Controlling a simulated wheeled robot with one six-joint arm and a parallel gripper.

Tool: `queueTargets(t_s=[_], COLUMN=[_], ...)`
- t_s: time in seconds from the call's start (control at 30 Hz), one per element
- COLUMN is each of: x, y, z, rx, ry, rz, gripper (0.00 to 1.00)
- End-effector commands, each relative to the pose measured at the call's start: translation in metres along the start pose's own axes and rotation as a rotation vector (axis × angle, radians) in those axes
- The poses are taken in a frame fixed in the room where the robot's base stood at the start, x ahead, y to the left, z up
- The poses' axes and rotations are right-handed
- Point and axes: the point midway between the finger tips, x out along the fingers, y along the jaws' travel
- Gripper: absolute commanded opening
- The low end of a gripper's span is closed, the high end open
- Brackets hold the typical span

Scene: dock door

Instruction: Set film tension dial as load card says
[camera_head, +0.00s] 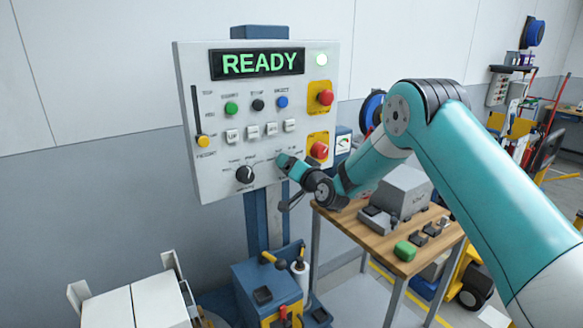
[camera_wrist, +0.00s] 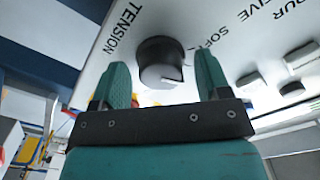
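The film tension dial (camera_wrist: 160,66) is a round dark knob with a grey face in the wrist view, next to the printed word TENSION. Words ending in SOFT are partly visible at its right; I cannot read its setting surely. My gripper (camera_wrist: 161,78) is open, with one teal finger on each side of the dial and gaps showing. In the head view my gripper (camera_head: 285,161) is at the lower right of the control panel (camera_head: 215,182) and hides the dial. I cannot make out a load card with readable writing.
A black dial (camera_head: 244,174) is left of my gripper. Square white buttons (camera_head: 252,132) are above. A red emergency knob (camera_head: 319,150) on yellow is close at the right. A wooden table (camera_head: 436,237) stands below my arm. A blue machine (camera_head: 262,292) is below the panel.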

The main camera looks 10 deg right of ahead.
Motion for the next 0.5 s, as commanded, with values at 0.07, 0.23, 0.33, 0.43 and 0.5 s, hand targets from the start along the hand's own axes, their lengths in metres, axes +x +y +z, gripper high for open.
queueTargets(t_s=[0.07, 0.23, 0.33, 0.43, 0.5], x=[0.0, -0.003, -0.012, -0.029, -0.044], y=[0.0, 0.001, 0.002, 0.004, 0.005], z=[0.001, 0.001, 0.002, 0.003, 0.005], rx=[0.0, 0.0, 0.001, 0.002, 0.002], ry=[-0.001, -0.001, -0.002, -0.001, -0.001], rz=[0.0, 0.0, 0.0, 0.003, 0.002], gripper=[0.7, 0.7, 0.7, 0.7, 0.7])
